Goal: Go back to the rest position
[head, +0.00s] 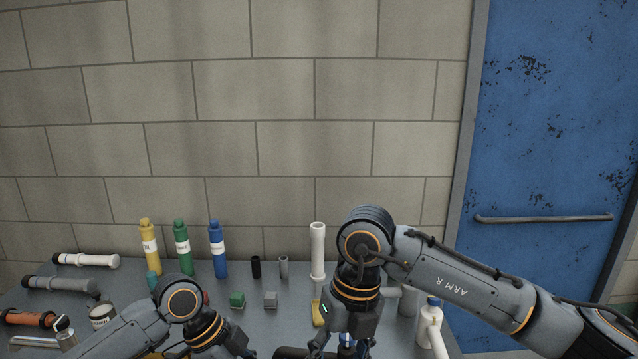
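My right arm comes in from the right, and my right gripper (341,347) points down over the front of the table. Its fingers are spread apart, with the tips at the lower picture edge. Something small and blue shows between them; I cannot tell whether it is touched. My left arm comes in from the lower left, and my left gripper (218,346) hangs low over the table's front. Its fingertips are cut off by the picture edge, so its opening is hidden.
On the grey table (205,293) stand yellow (150,250), green (183,250) and blue (217,252) bottles, a tall white tube (318,252) and small green (237,299) and grey (270,299) blocks. A white bottle (431,321) stands right of my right gripper. Several cylinders lie left.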

